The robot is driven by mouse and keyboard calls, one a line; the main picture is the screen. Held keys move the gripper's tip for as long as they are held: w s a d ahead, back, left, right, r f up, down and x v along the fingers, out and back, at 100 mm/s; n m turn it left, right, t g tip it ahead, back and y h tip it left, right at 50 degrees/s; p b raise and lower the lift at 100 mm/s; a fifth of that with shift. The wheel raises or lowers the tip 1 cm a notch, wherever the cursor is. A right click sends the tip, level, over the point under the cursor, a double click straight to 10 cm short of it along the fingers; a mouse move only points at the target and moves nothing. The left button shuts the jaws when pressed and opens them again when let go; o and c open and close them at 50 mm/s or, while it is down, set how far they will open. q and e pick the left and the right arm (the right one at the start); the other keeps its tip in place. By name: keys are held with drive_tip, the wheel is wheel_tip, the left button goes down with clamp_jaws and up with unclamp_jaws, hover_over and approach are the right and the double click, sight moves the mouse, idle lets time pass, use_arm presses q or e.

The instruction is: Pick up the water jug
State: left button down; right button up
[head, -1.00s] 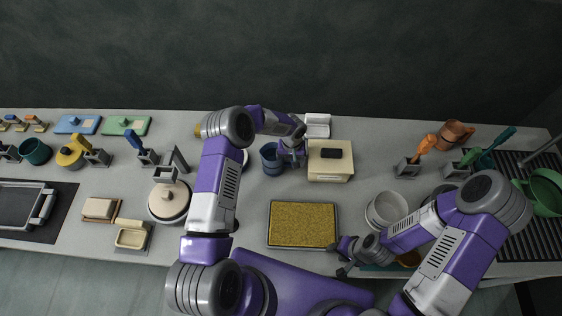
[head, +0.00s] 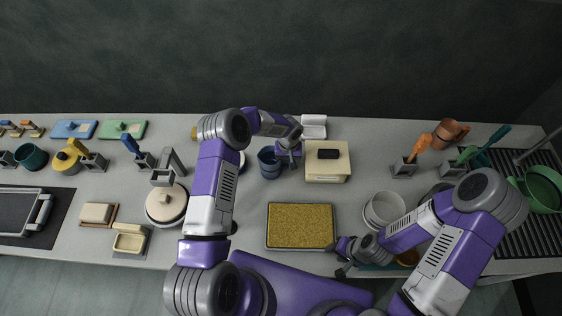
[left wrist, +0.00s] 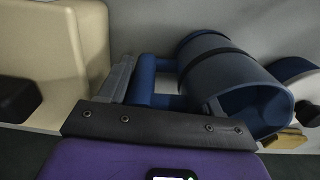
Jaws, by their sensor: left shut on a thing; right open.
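The water jug is the dark blue cylindrical jug (head: 268,166) on the worktop, at the middle back in the head view. In the left wrist view the jug (left wrist: 225,75) appears tilted, with a dark band around it and a blue handle on its left side. My left gripper (head: 291,158) is at the jug's right side and shut on its handle; in the left wrist view a grey finger lies along the handle bar. I cannot tell whether the jug's base is off the worktop. My right gripper (head: 344,258) is open and empty near the front edge.
A cream box (head: 327,174) with a black top piece stands close to the right of the left gripper. A gold-surfaced tray (head: 300,226) lies in front. White bowls (head: 384,209) stand near my right arm. A lidded pot (head: 166,204) stands to the left.

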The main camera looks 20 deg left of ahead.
use_arm(q)
wheel_tip(320, 180, up, 10)
drive_tip(key=p, duration=0.4)
drive_tip(key=c, duration=0.8)
unclamp_jaws()
clamp_jaws()
